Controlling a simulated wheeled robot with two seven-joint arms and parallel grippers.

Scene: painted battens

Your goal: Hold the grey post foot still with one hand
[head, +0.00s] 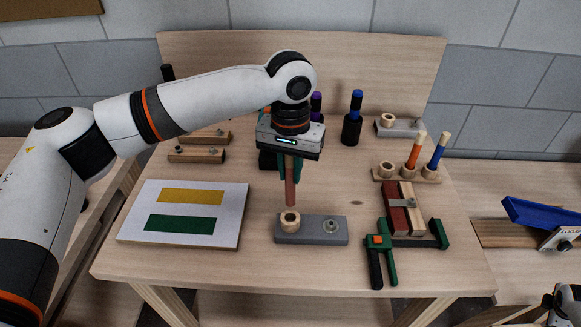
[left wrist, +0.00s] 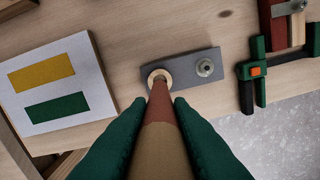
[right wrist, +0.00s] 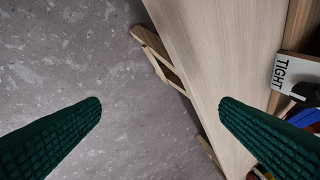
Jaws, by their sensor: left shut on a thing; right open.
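The grey post foot (head: 311,238) lies flat near the front middle of the table, with a pale wooden ring (head: 290,221) at its left and a bolt at its right. It also shows in the left wrist view (left wrist: 185,72). My left gripper (head: 289,172) is shut on a red-brown post (head: 290,190) and holds it upright above the foot. The post's lower end is at or just above the ring; I cannot tell if it is inside. My right gripper (right wrist: 160,103) is open and empty, away from the foot, over the floor beside the table edge.
A green and black clamp (head: 385,250) lies right of the foot with red and plain battens. A card with yellow and green stripes (head: 230,195) lies at left. A second grey foot (head: 410,130) and a wooden stand (head: 404,177) are farther back. A blue-edged tray (head: 540,213) stands right.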

